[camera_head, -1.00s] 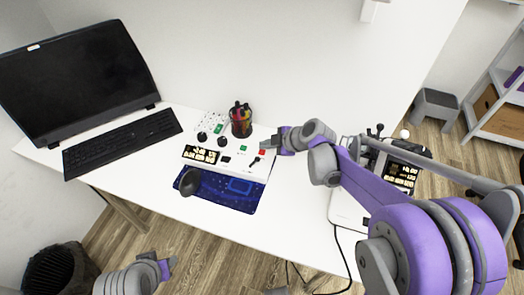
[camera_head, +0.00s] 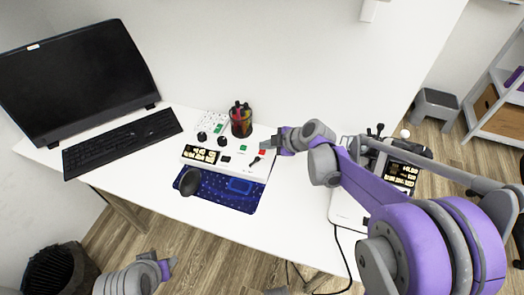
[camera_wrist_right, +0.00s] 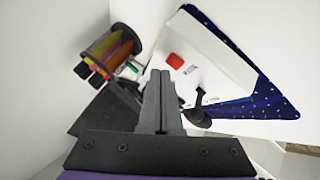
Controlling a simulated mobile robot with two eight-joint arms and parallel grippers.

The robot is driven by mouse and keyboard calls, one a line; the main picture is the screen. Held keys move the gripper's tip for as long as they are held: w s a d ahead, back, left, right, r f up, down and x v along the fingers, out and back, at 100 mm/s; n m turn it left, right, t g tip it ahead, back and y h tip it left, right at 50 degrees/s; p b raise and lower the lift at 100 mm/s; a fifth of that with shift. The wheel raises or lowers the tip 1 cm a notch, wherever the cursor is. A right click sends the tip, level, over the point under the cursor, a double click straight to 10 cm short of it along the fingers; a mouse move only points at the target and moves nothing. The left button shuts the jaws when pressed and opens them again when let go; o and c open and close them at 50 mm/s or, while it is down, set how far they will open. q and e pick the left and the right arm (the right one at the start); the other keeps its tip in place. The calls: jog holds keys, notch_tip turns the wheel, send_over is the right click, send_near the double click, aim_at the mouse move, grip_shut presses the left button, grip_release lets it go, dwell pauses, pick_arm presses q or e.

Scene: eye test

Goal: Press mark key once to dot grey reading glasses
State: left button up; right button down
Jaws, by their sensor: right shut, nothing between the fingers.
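A white control panel (camera_head: 222,160) lies on the desk with a lit display (camera_head: 201,155), a green key (camera_head: 243,148), a red key (camera_head: 262,152) and a small black lever (camera_head: 254,161). The labels are too small to read, so I cannot tell which is the mark key. My right gripper (camera_head: 268,143) is shut and empty at the panel's back right corner. In the right wrist view its fingertips (camera_wrist_right: 160,75) appear beside the red key (camera_wrist_right: 175,61); contact cannot be told. My left gripper (camera_head: 169,267) is low at the bottom, its jaws unclear. I cannot make out grey reading glasses.
A blue starry mat (camera_head: 215,198) with a dark rounded object (camera_head: 189,182) lies before the panel. A pen cup (camera_head: 241,120) stands behind it. A keyboard (camera_head: 120,143) and monitor (camera_head: 75,85) are left. A white device (camera_head: 347,208) is right, partly behind my arm.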

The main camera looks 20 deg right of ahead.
aim_at(265, 154)
jog(key=shift+f, duration=0.3)
jog(key=shift+f+b, duration=0.45)
jog(key=shift+f, duration=0.1)
dwell(0.6)
jog(key=shift+r, duration=0.15)
jog(key=shift+r+p, duration=0.8)
jog(key=shift+r, duration=0.05)
notch_tip(265, 154, up, 5)
jog(key=p, duration=0.3)
jog(key=shift+p, duration=0.4)
dwell(0.5)
